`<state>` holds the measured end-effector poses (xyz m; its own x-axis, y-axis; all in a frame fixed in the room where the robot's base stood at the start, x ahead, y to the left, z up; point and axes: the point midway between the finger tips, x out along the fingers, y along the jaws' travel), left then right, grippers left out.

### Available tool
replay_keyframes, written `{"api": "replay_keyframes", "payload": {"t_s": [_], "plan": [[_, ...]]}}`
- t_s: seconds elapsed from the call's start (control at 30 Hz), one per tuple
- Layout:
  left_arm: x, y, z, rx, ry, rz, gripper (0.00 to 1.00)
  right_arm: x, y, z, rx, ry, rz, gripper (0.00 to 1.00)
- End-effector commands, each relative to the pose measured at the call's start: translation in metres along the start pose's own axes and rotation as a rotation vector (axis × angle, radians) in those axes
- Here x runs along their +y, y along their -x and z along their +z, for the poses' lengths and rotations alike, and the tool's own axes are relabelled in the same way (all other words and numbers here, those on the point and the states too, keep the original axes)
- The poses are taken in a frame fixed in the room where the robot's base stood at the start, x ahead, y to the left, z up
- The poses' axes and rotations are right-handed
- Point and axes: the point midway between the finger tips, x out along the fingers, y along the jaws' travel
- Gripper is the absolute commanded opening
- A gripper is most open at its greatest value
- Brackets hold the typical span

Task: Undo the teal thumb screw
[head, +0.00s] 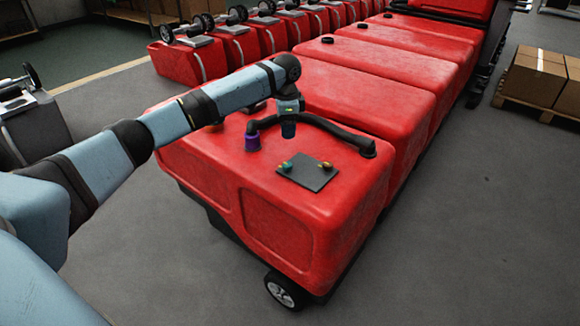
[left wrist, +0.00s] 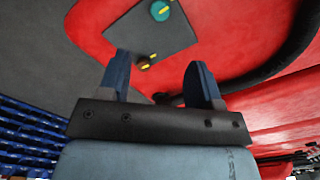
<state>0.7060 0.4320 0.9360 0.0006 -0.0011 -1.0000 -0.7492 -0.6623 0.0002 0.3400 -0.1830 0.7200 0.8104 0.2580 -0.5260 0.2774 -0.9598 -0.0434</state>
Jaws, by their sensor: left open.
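The teal thumb screw (head: 286,164) sits on a dark square plate (head: 312,180) on top of the nearest red tank (head: 215,160). In the left wrist view the teal screw (left wrist: 159,11) is round with a yellow bar, near the top edge. A second, orange-brown screw with a yellow bar (head: 326,165) sits on the same plate; it also shows in the left wrist view (left wrist: 146,64). My left gripper (head: 288,132) is above the tank, beyond the plate, apart from both screws. In the left wrist view its blue fingers (left wrist: 160,80) are spread with nothing between them. My right gripper is not in view.
A black hose (head: 330,128) arches over the tank top close to my left gripper, with a purple collar (head: 252,142) at its left end. More red tanks stand behind. Boxes on a pallet (head: 537,75) are at the right. The grey floor in front is clear.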

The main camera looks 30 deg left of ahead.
Motion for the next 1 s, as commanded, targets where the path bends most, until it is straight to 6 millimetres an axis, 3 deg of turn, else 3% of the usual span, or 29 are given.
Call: {"api": "replay_keyframes", "payload": {"t_s": [0.17,0.6,0.8,1.0], "plan": [[-0.001,-0.019,0.002,-0.005,0.000,0.004,0.58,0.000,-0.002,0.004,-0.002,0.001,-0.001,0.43],[0.000,-0.108,0.001,-0.003,0.002,0.002,0.58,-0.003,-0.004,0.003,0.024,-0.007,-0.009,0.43],[0.000,-0.130,0.001,-0.003,0.001,0.001,0.58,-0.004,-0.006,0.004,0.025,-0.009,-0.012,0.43],[-0.001,-0.135,0.001,-0.002,0.001,0.001,0.58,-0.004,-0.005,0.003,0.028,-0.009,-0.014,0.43]]}}
